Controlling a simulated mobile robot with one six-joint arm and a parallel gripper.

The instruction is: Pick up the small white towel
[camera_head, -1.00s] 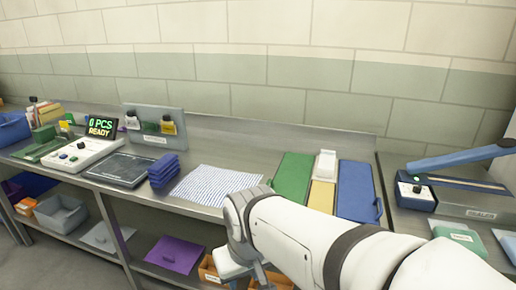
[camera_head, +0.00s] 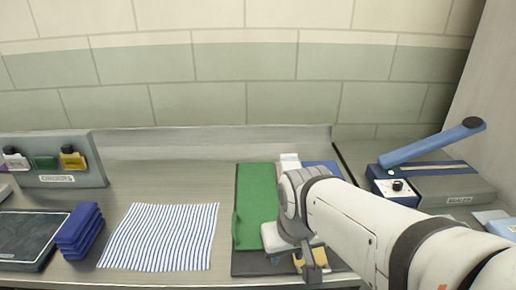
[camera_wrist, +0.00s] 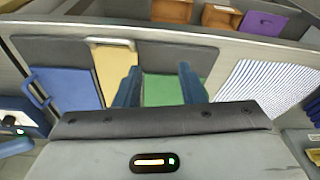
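A small white item (camera_head: 289,161), which may be the towel, sits at the back of the yellow panel on the bench. It is partly hidden by my arm in the head view, and I cannot make it out in the wrist view. My gripper (camera_wrist: 158,69) is open, with its two blue fingers apart and nothing seen between them. It hangs above the front part of the green panel (camera_wrist: 172,90) and the yellow panel (camera_wrist: 113,62). A larger white cloth with blue stripes (camera_head: 162,237) lies flat on the bench, left of the green panel; it also shows in the wrist view (camera_wrist: 262,84).
A blue panel (camera_wrist: 66,92) lies beside the yellow one. A blue-armed sealer (camera_head: 435,182) stands at right. Folded blue cloths (camera_head: 80,232), a dark tray (camera_head: 28,238) and an orders board (camera_head: 52,160) are at left. The bench behind the striped cloth is clear.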

